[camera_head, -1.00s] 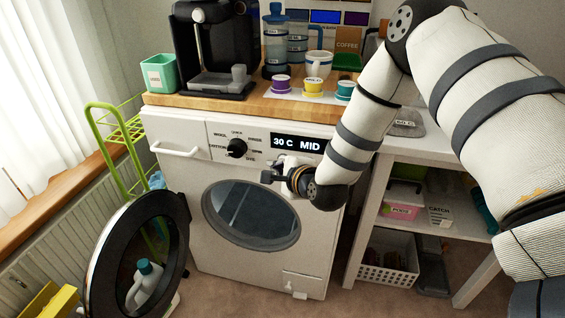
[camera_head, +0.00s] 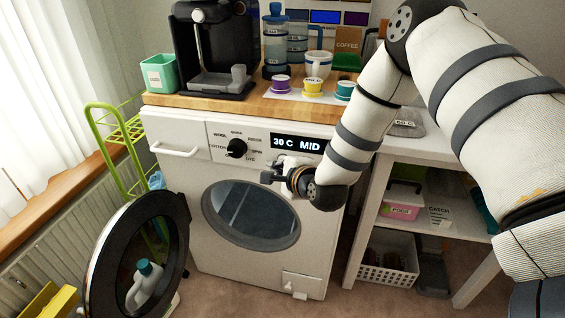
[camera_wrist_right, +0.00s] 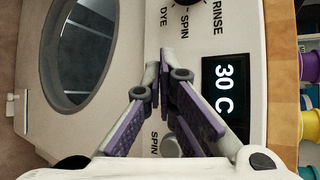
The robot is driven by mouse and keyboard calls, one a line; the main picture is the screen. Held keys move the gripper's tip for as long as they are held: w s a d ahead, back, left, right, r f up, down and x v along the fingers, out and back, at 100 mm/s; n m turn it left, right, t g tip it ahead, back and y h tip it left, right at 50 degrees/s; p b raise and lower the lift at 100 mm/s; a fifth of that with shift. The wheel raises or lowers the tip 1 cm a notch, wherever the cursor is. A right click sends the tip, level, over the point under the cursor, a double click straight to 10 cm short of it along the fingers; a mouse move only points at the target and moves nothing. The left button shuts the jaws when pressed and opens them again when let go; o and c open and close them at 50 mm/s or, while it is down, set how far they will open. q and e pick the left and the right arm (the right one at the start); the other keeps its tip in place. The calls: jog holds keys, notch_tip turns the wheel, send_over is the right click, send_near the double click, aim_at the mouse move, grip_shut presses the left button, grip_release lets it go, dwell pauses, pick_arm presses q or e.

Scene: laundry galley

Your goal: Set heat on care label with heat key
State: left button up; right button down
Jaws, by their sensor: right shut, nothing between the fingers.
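The washing machine's display (camera_head: 297,144) reads "30 C MID"; its "30 C" part shows in the right wrist view (camera_wrist_right: 225,95). A pale round key (camera_wrist_right: 171,147) sits on the panel beside a SPIN marking, partly hidden behind my fingers. I cannot tell whether it is the heat key. My right gripper (camera_head: 268,177) is in front of the machine, below the display and dial. Its fingers (camera_wrist_right: 160,78) are shut and empty, close to the panel; I cannot tell whether they touch it. A grey tag-like piece (camera_head: 407,130) with a small white label, apparently "60 C", lies on the white table. My left gripper is out of view.
A black dial (camera_head: 236,148) sits left of the display. The round door (camera_head: 130,262) stands open at left, with a white bottle (camera_head: 144,286) showing in it. Cups and a coffee machine (camera_head: 216,45) crowd the wooden top. A white shelf unit (camera_head: 440,150) stands at right.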

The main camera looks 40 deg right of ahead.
jog(key=shift+w+d, duration=0.1)
jog(key=shift+w+d, duration=0.2)
jog(key=shift+d, duration=0.05)
jog(key=shift+s+a, duration=0.1)
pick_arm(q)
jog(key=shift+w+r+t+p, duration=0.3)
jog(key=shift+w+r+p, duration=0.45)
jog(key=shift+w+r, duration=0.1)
pick_arm(e)
jog(key=s+a, duration=0.4)
jog(key=a, duration=0.1)
jog(key=shift+s, duration=0.15)
